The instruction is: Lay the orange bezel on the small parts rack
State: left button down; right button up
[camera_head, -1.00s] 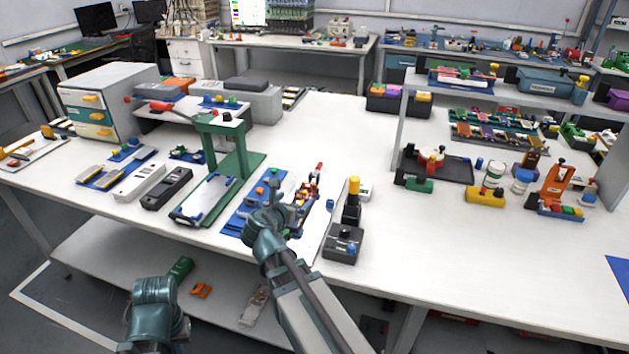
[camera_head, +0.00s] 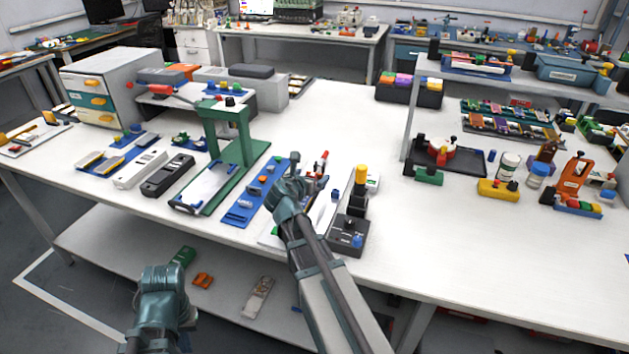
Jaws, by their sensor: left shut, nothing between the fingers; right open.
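An orange piece (camera_head: 203,280), which may be the bezel, lies on the lower shelf below the bench; it is too small to be sure. A long blue rack (camera_head: 238,214) with small orange and blue pieces lies on the bench, left of my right gripper; it looks like the small parts rack. My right gripper (camera_head: 291,186) is open above the bench, over a pale board beside the blue rack, and partly hides what is under it. My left gripper (camera_head: 160,278) is shut and empty, low in front of the bench; its fingertips are hard to make out.
A green press stand (camera_head: 243,150) rises left of the blue rack. A black box with a yellow-topped post (camera_head: 350,236) stands close right of my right arm. A raised shelf (camera_head: 510,82) stands at right. The bench middle (camera_head: 330,120) is clear.

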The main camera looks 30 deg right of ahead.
aim_at(313, 173)
jog(key=shift+a+f+b+x, duration=0.15)
jog(key=shift+b+x, duration=0.45)
jog(key=shift+x, duration=0.6)
jog(key=shift+a+f+b+x, duration=0.15)
jog(key=shift+b+x, duration=0.4)
jog(key=shift+x, duration=0.6)
jog(key=shift+w+d, duration=0.3)
jog(key=shift+w, duration=0.1)
jog(key=shift+c, duration=0.3)
jog(key=c, duration=1.3)
jog(key=shift+r, duration=0.1)
notch_tip(313, 173, up, 10)
jog(key=p, duration=1)
